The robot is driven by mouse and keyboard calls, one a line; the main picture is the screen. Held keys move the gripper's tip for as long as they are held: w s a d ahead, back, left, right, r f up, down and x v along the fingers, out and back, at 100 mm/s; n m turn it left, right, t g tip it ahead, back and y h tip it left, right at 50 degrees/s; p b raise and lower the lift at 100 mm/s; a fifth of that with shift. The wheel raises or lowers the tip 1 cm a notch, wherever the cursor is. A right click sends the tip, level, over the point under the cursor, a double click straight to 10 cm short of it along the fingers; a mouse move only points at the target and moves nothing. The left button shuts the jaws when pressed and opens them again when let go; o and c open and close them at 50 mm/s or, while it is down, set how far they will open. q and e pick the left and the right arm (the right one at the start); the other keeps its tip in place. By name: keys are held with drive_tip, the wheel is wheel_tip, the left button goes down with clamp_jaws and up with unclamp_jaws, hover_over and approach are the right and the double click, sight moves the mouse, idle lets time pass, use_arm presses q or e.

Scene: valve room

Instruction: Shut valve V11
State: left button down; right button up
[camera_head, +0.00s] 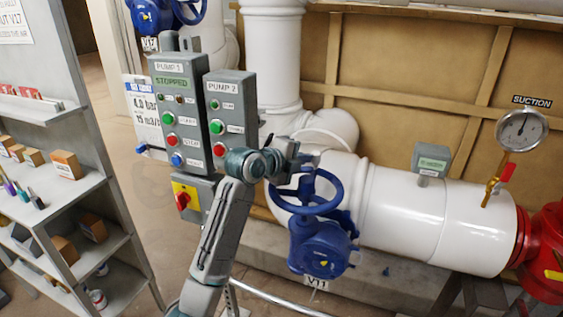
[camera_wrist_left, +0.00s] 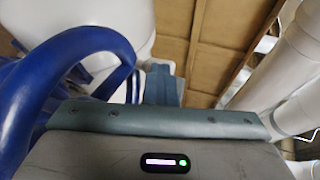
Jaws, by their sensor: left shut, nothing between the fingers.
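Valve V11 is a blue gearbox (camera_head: 318,250) with a blue handwheel (camera_head: 327,207) on top, in front of the white pipe. A tag (camera_head: 317,283) reading V11 hangs below it. My left gripper (camera_head: 306,160) is at the handwheel's upper rim, shut with nothing in its fingers. In the left wrist view the handwheel's thick blue rim (camera_wrist_left: 90,45) fills the left side, close beside my gripper (camera_wrist_left: 160,85). I cannot tell whether the fingers touch the rim. My right gripper is not in view.
Pump control boxes (camera_head: 178,110) with a red and yellow switch (camera_head: 187,200) stand left of the valve. A white pipe (camera_head: 400,205) runs right to a red flange (camera_head: 545,250), with a suction gauge (camera_head: 521,129) above. Shelves (camera_head: 75,200) stand at the left.

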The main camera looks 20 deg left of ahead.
use_arm(q)
drive_tip(key=shift+w+r+t, duration=0.25)
drive_tip(key=shift+r+t, duration=0.05)
drive_tip(key=shift+r, duration=0.3)
drive_tip(key=shift+w+d+f, duration=0.1)
drive_tip(key=shift+w+f, duration=0.3)
drive_tip(key=shift+w, duration=0.2)
drive_tip(key=shift+w+d+f, duration=0.1)
drive_tip(key=shift+w+f, duration=0.3)
drive_tip(key=shift+w, duration=0.15)
drive_tip(key=shift+s, duration=0.35)
